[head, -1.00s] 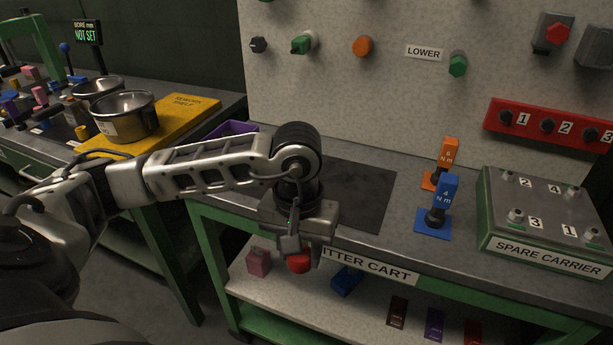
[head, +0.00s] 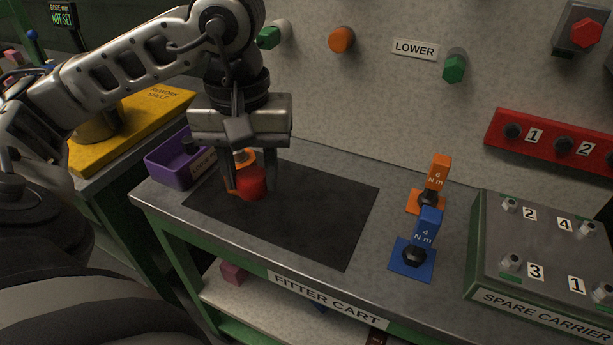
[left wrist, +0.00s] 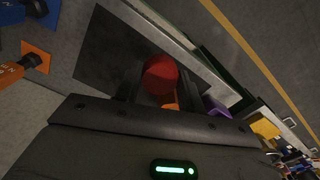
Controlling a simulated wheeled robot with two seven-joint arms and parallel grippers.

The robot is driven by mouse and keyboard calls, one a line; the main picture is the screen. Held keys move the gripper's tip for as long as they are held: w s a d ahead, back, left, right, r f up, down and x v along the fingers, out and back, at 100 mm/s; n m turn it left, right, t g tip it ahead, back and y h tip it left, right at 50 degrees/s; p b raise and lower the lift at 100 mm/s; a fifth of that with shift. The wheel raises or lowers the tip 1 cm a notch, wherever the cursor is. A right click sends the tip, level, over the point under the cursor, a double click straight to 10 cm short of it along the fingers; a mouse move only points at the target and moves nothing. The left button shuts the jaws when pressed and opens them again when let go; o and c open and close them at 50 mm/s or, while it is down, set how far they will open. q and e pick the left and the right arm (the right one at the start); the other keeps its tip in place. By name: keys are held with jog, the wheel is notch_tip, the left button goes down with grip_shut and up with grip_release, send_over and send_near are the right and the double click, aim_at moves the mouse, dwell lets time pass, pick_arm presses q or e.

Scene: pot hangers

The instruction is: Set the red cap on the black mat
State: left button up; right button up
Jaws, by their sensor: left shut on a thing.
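The red cap (head: 252,183) is between the fingers of my left gripper (head: 250,182), which is shut on it. It also shows in the left wrist view (left wrist: 160,75), where the gripper's fingers (left wrist: 154,84) flank it. The cap is over the left part of the black mat (head: 315,215), which lies flat on the cart top. I cannot tell whether the cap touches the mat or hangs just above it. An orange item (head: 243,158) is just behind the cap, partly hidden by my gripper. My right gripper is not in view.
A purple bin (head: 170,172) stands at the mat's left. The orange (head: 437,175) and blue (head: 428,225) torque-marked tools stand to the right, before the spare carrier (head: 545,250). The mat's middle and right are clear. A panel with knobs rises behind.

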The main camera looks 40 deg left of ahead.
pick_arm(q)
jog(key=w+d+f+p, duration=0.3)
jog(key=w+f, duration=0.1)
jog(key=w, duration=0.4)
send_over(329, 213)
jog(key=f, duration=0.5)
jog(key=shift+s+a, duration=0.15)
jog(key=shift+s, duration=0.2)
jog(key=shift+w+f, duration=0.15)
jog(key=f+p, duration=0.1)
jog(key=f, duration=0.2)
jog(key=shift+w, duration=0.2)
jog(key=shift+f, duration=0.55)
jog(key=o, duration=1.1)
jog(key=shift+r, duration=0.4)
jog(key=shift+w+r, duration=0.1)
jog(key=shift+r, duration=0.25)
notch_tip(329, 213, up, 11)
jog(key=shift+b, duration=0.65)
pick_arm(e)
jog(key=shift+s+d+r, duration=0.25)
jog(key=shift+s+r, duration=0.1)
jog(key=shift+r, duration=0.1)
